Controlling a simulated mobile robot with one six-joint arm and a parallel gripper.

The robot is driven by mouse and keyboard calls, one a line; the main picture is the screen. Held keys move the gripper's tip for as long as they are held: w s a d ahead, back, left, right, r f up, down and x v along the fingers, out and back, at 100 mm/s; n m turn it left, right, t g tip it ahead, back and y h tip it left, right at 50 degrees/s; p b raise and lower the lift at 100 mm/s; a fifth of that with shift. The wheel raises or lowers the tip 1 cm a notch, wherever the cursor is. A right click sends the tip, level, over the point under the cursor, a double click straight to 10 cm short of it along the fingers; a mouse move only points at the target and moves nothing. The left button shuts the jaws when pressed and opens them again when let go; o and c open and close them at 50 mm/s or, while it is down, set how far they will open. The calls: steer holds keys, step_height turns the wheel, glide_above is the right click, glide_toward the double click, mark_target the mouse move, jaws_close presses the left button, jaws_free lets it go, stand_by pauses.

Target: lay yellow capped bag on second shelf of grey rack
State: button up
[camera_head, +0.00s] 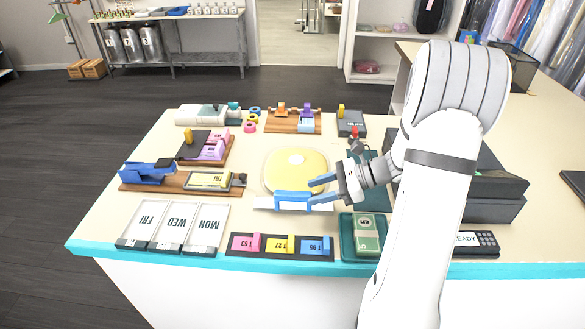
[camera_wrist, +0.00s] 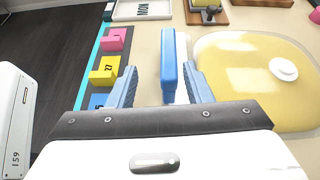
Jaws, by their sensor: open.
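The yellow capped bag (camera_head: 296,172) lies flat on the counter, with a round white cap on top. A blue bar (camera_head: 292,197) lies along its near edge, above a white strip; I cannot tell whether it is joined to the bag. My gripper (camera_head: 322,190) is open at the right end of the bar. In the wrist view the blue bar (camera_wrist: 170,62) shows between the two blue fingers (camera_wrist: 160,78), with gaps, and the bag (camera_wrist: 250,75) lies to their right. A grey metal rack-like bench (camera_head: 175,60) with a lower level stands at the back left.
Price blocks (camera_head: 281,244) and day-labelled trays (camera_head: 174,225) lie near the counter's front edge. A green tray with banknotes (camera_head: 366,237) sits right of the blocks. A stapler (camera_head: 150,172) stands at the left. Dark floor lies between counter and bench.

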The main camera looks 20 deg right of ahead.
mark_target(301, 192)
steer(key=shift+w+d+f+m+t, duration=0.1)
steer(key=shift+w+d+m+t, duration=0.2)
steer(key=shift+d, duration=0.05)
steer(key=shift+w+f+y, duration=0.1)
steer(key=shift+w+y, duration=0.05)
steer(key=shift+y, duration=0.15)
steer(key=p+x, duration=0.2)
steer(key=x, duration=0.5)
steer(key=shift+w+a+f, duration=0.1)
steer(key=shift+a, duration=0.15)
steer(key=shift+c, duration=0.5)
jaws_close()
